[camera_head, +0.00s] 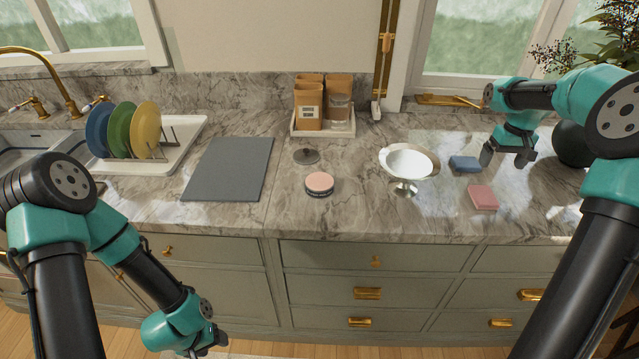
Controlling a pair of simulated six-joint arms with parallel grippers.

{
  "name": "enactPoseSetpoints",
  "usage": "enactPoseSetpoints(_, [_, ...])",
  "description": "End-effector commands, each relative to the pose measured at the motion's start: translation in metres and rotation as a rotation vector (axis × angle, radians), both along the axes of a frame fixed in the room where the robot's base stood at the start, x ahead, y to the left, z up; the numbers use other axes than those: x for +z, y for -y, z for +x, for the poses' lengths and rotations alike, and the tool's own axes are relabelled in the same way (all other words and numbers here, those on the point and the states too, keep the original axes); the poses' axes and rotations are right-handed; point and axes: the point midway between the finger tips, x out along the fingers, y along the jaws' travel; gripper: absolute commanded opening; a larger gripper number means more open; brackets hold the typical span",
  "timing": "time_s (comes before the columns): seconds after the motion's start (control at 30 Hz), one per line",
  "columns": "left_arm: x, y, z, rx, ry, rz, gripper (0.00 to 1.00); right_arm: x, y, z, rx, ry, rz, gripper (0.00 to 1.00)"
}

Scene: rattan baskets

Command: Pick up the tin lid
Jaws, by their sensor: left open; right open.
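A small dark round disc (306,156), which looks like the tin lid, lies flat on the marble counter right of the grey mat. A short round tin (319,184) with a pink top surface and dark side stands just in front of it, apart from it. My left gripper (207,346) hangs low in front of the cabinets, below the counter edge, open and empty. My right gripper (508,156) is over the right of the counter, open and empty, close to a blue block. Both grippers are far from the disc.
A silver footed bowl (408,163) stands between the tin and my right gripper. A blue block (465,163) and a pink block (483,198) lie nearby. A tray of brown packets (324,126) stands behind the disc. A grey mat (229,168) and dish rack (184,148) are left.

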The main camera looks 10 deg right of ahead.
Motion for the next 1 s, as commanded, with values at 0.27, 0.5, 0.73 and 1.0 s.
enactPoseSetpoints(0.27, [0.0000, 0.0000, 0.0000, 0.000, 0.000, 0.000, 0.59, 0.0000, 0.0000, 0.0000, 0.000, 0.000, 0.000, 0.95])
enactPoseSetpoints(0.5, [0.0000, 0.0000, 0.0000, 0.000, 0.000, 0.000, 0.59, 0.0000, 0.0000, 0.0000, 0.000, 0.000, 0.000, 0.72])
enactPoseSetpoints(0.73, [0.0000, 0.0000, 0.0000, 0.000, 0.000, 0.000, 0.59, 0.0000, 0.0000, 0.0000, 0.000, 0.000, 0.000, 0.53])
enactPoseSetpoints(1.0, [0.0000, 0.0001, 0.0000, 0.000, 0.000, 0.000, 0.59, 0.0006, 0.0001, 0.0005, 0.005, 0.000, 0.000, 0.53])
